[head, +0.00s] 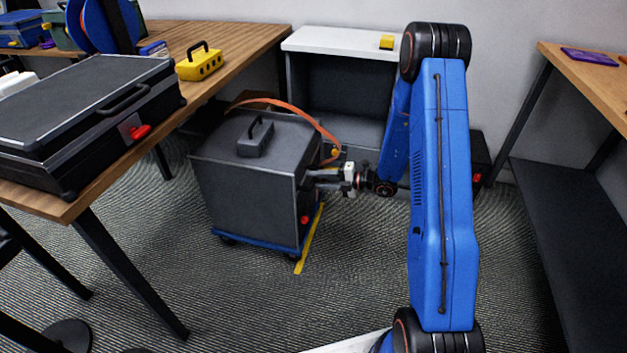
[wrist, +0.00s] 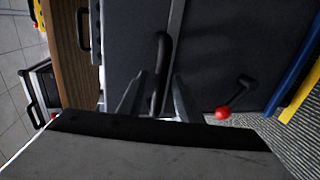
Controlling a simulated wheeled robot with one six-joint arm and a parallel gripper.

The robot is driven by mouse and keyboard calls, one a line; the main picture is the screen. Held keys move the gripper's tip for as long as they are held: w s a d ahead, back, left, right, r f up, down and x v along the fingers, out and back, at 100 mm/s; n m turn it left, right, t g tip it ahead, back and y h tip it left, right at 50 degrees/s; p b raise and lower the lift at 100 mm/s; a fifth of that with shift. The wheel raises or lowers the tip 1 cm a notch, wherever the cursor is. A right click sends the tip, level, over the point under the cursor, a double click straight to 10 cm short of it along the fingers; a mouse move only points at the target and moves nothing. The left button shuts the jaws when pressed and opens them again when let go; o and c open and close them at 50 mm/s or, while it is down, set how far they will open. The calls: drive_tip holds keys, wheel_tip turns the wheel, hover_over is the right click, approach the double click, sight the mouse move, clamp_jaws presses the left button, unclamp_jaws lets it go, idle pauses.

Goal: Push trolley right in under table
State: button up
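The trolley (head: 245,190) is a dark grey box on a blue wheeled base. It stands on the carpet to the right of the wooden table (head: 235,48), its left side close to the table's edge. My gripper (head: 318,180) is at the trolley's right side. In the wrist view, the two fingers of my gripper (wrist: 160,92) stand apart on either side of a black bar handle (wrist: 162,60) on the trolley's dark face (wrist: 215,45). A gap shows beside the handle, so the fingers look open around it. A red-knobbed lever (wrist: 222,112) is right of the handle.
A yellow strip (head: 309,240) lies on the floor along the trolley's right side. An orange cable (head: 290,107) arches over the trolley's back. A white-topped shelf unit (head: 335,42) stands behind. A black case (head: 90,105) sits on the table, whose dark leg (head: 130,275) is at front left.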

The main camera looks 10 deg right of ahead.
drive_tip(key=shift+w+a+f, duration=0.15)
drive_tip(key=shift+w+a, duration=0.1)
drive_tip(key=shift+a, duration=0.25)
clamp_jaws()
drive_tip(key=r+x, duration=0.3)
drive_tip(key=x, duration=1.3)
drive_tip(key=a+r+x, duration=0.1)
drive_tip(key=r+x, duration=0.2)
drive_tip(key=x, duration=1.3)
drive_tip(key=shift+w+a+r, duration=0.25)
drive_tip(key=shift+w+a, duration=0.05)
drive_tip(key=shift+w, duration=0.15)
unclamp_jaws()
drive_tip(key=shift+a, duration=0.1)
